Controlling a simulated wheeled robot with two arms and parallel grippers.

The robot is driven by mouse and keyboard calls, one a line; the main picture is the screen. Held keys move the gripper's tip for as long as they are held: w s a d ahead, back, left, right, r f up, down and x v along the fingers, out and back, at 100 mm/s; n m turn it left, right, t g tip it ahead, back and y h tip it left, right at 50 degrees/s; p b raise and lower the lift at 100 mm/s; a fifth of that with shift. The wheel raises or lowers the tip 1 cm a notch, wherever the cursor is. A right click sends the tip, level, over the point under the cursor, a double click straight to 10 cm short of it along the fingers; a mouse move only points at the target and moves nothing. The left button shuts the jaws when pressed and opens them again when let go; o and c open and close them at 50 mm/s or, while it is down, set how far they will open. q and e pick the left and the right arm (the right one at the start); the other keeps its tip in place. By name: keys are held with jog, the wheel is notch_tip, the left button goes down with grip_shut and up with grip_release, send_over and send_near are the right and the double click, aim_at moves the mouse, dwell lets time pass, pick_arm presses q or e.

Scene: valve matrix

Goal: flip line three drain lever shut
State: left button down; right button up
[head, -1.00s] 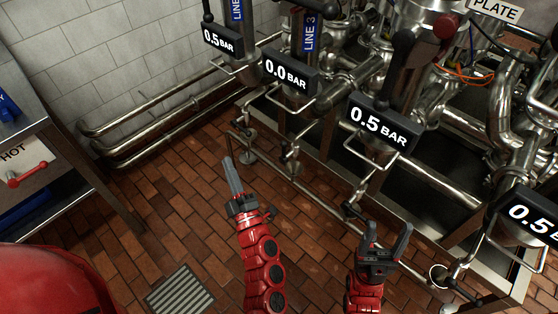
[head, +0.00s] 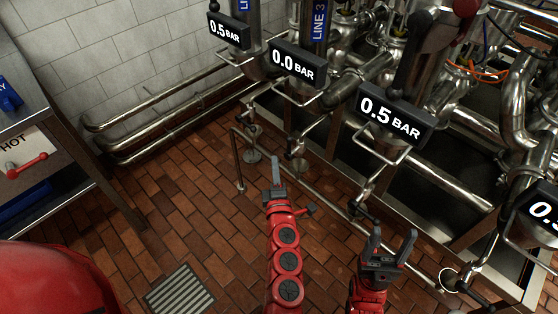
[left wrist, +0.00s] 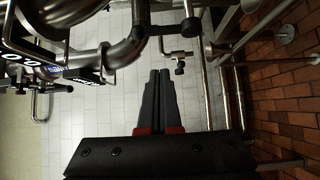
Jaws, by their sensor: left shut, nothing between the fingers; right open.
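The blue LINE 3 label (head: 320,20) is on an upright pipe above the 0.0 BAR display (head: 297,65). Below that display, a small drain valve with a dark lever (head: 293,149) sits at the low end of a steel pipe; its exact angle is too small to tell. My left gripper (head: 276,166) is shut and empty, its fingertips just below and left of that valve in the picture, apparently apart from it. In the left wrist view its shut fingers (left wrist: 157,100) point toward a small steel valve with dark ends (left wrist: 179,58). My right gripper (head: 393,242) is open and empty.
Other drain valves stand along the frame, one (head: 359,209) under a 0.5 BAR display (head: 391,116). A low steel rail (head: 238,160) rises left of my left gripper. Wall pipes (head: 150,115) run behind.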

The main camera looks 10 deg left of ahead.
pick_arm(q)
jog(key=x, duration=0.9)
jog(key=shift+s+d+f+p, duration=0.1)
jog(key=shift+s+d, duration=0.25)
jog(key=shift+d, duration=0.3)
jog(key=shift+s+d+r+p, duration=0.1)
jog(key=shift+s+d, duration=0.25)
jog(key=shift+d, duration=0.25)
jog(key=shift+s+d+f+p, duration=0.1)
jog(key=shift+s+d, duration=0.25)
jog(key=shift+d, duration=0.3)
jog(key=s+d+f+m+t+h+b, duration=0.1)
jog(key=d+f+m+t+h+b, duration=0.1)
jog(key=m+h+b, duration=0.8)
jog(key=s+d+f+m+t+h+b, duration=0.1)
jog(key=d+f+m+t+h+b, duration=0.1)
jog(key=m+h+b, duration=0.9)
jog(key=shift+s+f+m+t+b, duration=0.4)
jog(key=shift+m+b, duration=0.9)
jog(key=shift+m, duration=2.3)
jog(key=shift+a+m+g+h, duration=0.1)
jog(key=shift+m+g+h, duration=0.2)
jog(key=shift+m+h, duration=0.25)
